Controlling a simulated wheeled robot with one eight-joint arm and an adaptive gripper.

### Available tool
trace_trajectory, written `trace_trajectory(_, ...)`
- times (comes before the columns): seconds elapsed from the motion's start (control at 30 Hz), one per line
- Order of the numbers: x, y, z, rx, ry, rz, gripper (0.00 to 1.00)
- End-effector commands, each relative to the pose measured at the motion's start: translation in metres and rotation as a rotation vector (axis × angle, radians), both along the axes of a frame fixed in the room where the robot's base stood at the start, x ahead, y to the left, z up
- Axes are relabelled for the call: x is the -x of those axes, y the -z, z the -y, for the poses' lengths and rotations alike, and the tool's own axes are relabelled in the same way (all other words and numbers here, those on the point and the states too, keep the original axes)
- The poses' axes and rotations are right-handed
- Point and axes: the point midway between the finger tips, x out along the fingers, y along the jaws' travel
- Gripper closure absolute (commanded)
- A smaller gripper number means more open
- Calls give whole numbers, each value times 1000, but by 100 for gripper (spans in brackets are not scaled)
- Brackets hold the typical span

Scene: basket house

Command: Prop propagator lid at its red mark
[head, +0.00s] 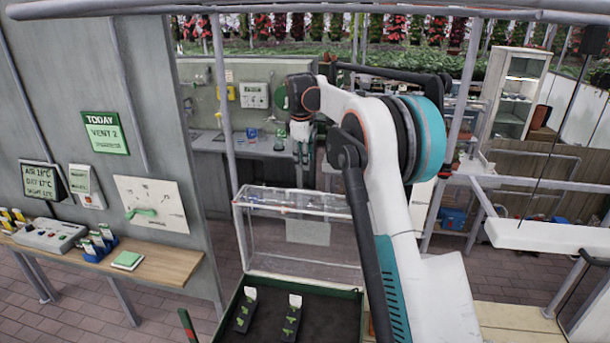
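The propagator tray (228,300) is dark green and stands at the bottom centre, with dark soil and small seedlings in it. Its clear lid (268,240) stands raised, nearly upright, at the tray's back edge. A grey plate shows at the lid's middle, on it or behind it. A short post with a red band (188,325) stands at the tray's near left. My gripper (302,160) points down above and behind the lid's top edge in the picture. It looks empty and apart from the lid. Its fingers are too small to judge. My arm hides the lid's right end.
A wooden shelf (160,265) on the left carries a control box (50,235) and small packets. A grey wall with a green sign (104,133) and a lever dial stands behind it. A grey counter (250,145) lies at the back. A white trough (550,237) hangs at the right.

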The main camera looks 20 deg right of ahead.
Motion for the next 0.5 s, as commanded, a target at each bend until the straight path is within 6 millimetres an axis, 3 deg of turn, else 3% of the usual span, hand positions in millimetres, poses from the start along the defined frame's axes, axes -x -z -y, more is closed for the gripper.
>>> trace_trajectory(0.27,-12,9,8,8,-32,-19,69)
trace_trajectory(0.5,-19,45,13,8,-31,-19,69)
